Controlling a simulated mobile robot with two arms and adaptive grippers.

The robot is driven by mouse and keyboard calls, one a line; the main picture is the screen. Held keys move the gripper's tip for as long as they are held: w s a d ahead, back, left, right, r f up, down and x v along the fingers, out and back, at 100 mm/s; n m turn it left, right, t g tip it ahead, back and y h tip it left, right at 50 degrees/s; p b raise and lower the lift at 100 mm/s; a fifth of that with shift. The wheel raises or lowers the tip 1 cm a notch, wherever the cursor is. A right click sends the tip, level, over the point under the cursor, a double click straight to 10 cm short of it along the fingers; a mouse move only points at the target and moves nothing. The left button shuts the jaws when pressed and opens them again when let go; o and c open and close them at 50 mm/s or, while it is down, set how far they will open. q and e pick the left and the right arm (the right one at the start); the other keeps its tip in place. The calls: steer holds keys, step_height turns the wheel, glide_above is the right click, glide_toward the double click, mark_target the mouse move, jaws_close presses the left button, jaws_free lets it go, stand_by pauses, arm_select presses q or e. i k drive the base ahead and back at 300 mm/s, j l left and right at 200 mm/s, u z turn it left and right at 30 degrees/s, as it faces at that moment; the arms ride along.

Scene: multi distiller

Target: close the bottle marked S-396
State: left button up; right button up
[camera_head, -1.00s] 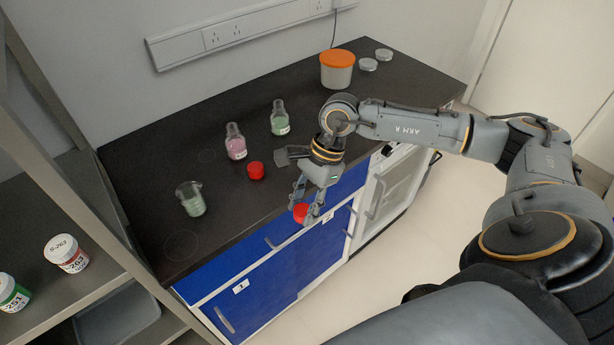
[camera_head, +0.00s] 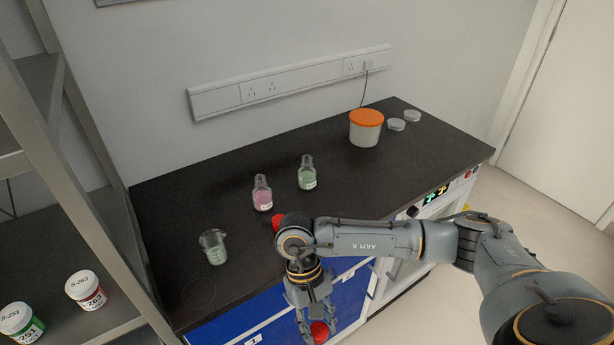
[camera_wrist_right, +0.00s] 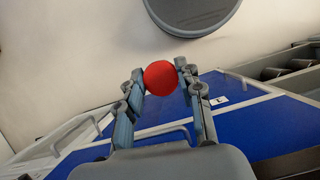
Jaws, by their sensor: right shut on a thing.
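My right gripper (camera_head: 316,321) is shut on a red cap (camera_head: 319,332), in front of the counter's front edge. The red cap also shows between the fingertips in the right wrist view (camera_wrist_right: 160,78). Two capless bottles stand upright on the dark counter, one with pink contents (camera_head: 262,195) and one with green contents (camera_head: 307,175). Their labels are too small to read, so I cannot tell which is S-396. A second red cap (camera_head: 278,220) lies on the counter, partly behind my right arm. My left gripper is out of view.
A beaker with green liquid (camera_head: 214,247) stands on the counter's left part. A white tub with orange lid (camera_head: 365,130) and two pale lids (camera_head: 397,125) are at the back right. Labelled jars (camera_head: 87,290) sit on a shelf at left. Blue cabinets (camera_head: 350,298) lie below.

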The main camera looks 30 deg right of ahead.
mark_target(306, 174)
steer(key=l+u, duration=0.2)
steer(key=u, duration=0.15)
steer(key=l+u, duration=0.2)
steer(key=u, duration=0.15)
steer(key=k+l+u, duration=0.1)
steer(key=l, duration=0.35)
steer(key=k+l+u, duration=0.15)
steer(key=l, duration=0.25)
steer(key=k+l+u, duration=0.1)
steer(key=k+l, duration=0.15)
steer(key=l, duration=0.2)
steer(key=k+l+u, duration=0.1)
steer(key=l, duration=0.25)
steer(key=k+l+u, duration=0.1)
steer(key=k+l, duration=0.45)
steer(key=l, duration=0.15)
steer(key=k+l, duration=0.15)
steer(key=l, duration=0.15)
steer(key=k+l, duration=0.2)
steer(key=l, duration=0.15)
